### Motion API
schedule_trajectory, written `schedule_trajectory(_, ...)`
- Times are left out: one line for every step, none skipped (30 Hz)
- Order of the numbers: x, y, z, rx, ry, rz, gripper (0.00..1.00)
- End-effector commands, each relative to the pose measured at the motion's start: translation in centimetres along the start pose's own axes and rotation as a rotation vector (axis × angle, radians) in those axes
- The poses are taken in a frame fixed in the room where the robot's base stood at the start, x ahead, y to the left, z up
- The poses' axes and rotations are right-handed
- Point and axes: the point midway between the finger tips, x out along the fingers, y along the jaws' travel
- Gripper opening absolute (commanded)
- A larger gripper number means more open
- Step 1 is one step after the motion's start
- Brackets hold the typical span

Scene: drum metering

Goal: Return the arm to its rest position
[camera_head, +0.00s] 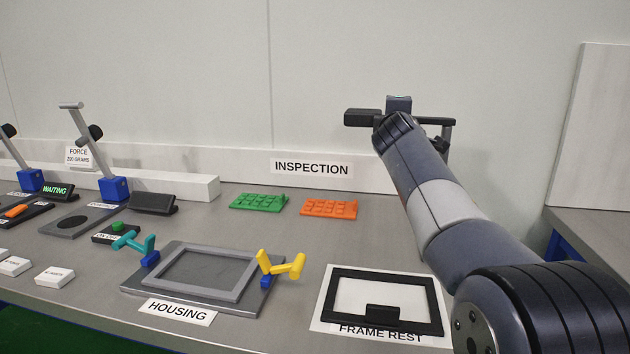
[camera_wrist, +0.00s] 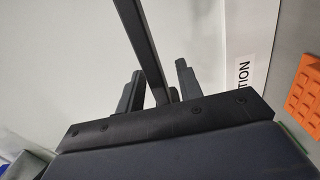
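My gripper (camera_head: 400,120) is at the end of my arm, raised in front of the pale wall at the upper right of the head view. In the wrist view its two fingers (camera_wrist: 158,88) stand apart. A dark grey bar (camera_wrist: 137,35) runs up between them without visibly touching either; I cannot tell what it belongs to. No task object shows held in the gripper. The arm reaches from the lower right, over the table's right side.
A black frame (camera_head: 433,318) lies on the white frame rest sheet. The grey housing fixture (camera_head: 143,283) has teal and yellow clamps. Green (camera_head: 258,202) and orange (camera_head: 329,208) trays lie near the inspection sign (camera_head: 312,168). Blue-based levers (camera_head: 113,188) stand left. A tall panel (camera_head: 595,130) stands right.

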Motion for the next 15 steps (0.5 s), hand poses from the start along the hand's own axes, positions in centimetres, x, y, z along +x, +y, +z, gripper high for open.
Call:
schedule_trajectory(-0.1, 0.1, 0.0, 0.0, 0.001, 0.0, 0.35)
schedule_trajectory(-0.1, 0.0, 0.0, 0.0, 0.001, 0.0, 0.35)
schedule_trajectory(-0.1, 0.0, 0.0, 0.0, 0.001, 0.0, 0.35)
schedule_trajectory(-0.1, 0.0, 0.0, 0.0, 0.001, 0.0, 0.35)
schedule_trajectory(-0.1, 0.0, 0.0, 0.0, 0.001, 0.0, 0.35)
schedule_trajectory(-0.1, 0.0, 0.0, 0.0, 0.001, 0.0, 0.35)
schedule_trajectory(-0.1, 0.0, 0.0, 0.0, 0.001, 0.0, 0.35)
schedule_trajectory(-0.1, 0.0, 0.0, 0.0, 0.001, 0.0, 0.35)
schedule_trajectory(-0.1, 0.0, 0.0, 0.0, 0.001, 0.0, 0.35)
schedule_trajectory(-0.2, 0.0, 0.0, 0.0, 0.001, 0.0, 0.35)
schedule_trajectory(-0.2, 0.0, 0.0, 0.0, 0.001, 0.001, 0.35)
schedule_trajectory(-0.4, 0.0, 0.0, -0.001, 0.001, 0.001, 0.35)
schedule_trajectory(-0.6, 0.0, 0.0, -0.001, 0.0, 0.001, 0.35)
schedule_trajectory(-0.8, 0.0, 0.0, -0.001, 0.0, 0.001, 0.35)
schedule_trajectory(-1.2, 0.0, 0.0, -0.001, -0.001, 0.002, 0.35)
